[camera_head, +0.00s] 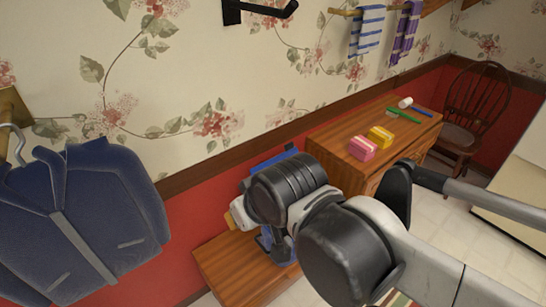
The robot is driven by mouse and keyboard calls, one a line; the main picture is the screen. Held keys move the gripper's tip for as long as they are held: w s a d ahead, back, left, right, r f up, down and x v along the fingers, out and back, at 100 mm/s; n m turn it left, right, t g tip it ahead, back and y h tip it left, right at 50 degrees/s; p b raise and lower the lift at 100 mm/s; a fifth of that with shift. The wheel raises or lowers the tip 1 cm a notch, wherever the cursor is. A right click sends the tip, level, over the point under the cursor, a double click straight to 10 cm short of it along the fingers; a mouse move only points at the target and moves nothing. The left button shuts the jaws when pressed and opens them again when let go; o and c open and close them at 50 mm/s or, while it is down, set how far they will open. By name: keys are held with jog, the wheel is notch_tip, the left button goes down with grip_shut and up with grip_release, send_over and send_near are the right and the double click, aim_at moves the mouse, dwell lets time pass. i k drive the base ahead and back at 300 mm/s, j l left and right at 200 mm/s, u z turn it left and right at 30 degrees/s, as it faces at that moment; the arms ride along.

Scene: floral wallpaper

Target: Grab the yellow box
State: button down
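The yellow box (380,137) is small, with a paler band on it. It lies on top of the wooden dresser (340,139), right of a similar pink box (362,148). My gripper (272,245) is at the far end of my arm, left of the dresser and low over a wooden surface. It is well apart from the yellow box. My arm's dark joints cover most of it, so I cannot see whether its fingers are open or shut.
A green brush (404,116), a blue one (422,111) and a white roll (405,102) lie behind the boxes. A low wooden surface (222,265) is beneath my gripper. A blue jacket (75,220) hangs at left. A chair (470,115) stands at right.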

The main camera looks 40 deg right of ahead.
aim_at(380, 136)
jog(key=l+z, duration=0.15)
jog(key=z, duration=1.7)
jog(key=i+l, duration=0.2)
jog(key=i+l+u, duration=0.1)
jog(key=l, duration=0.3)
jog(key=i+l, duration=0.25)
jog(key=i+l+u, duration=0.1)
jog(key=l, duration=0.3)
jog(key=i+l, duration=0.25)
jog(key=l+u, duration=0.05)
jog(key=l, duration=0.05)
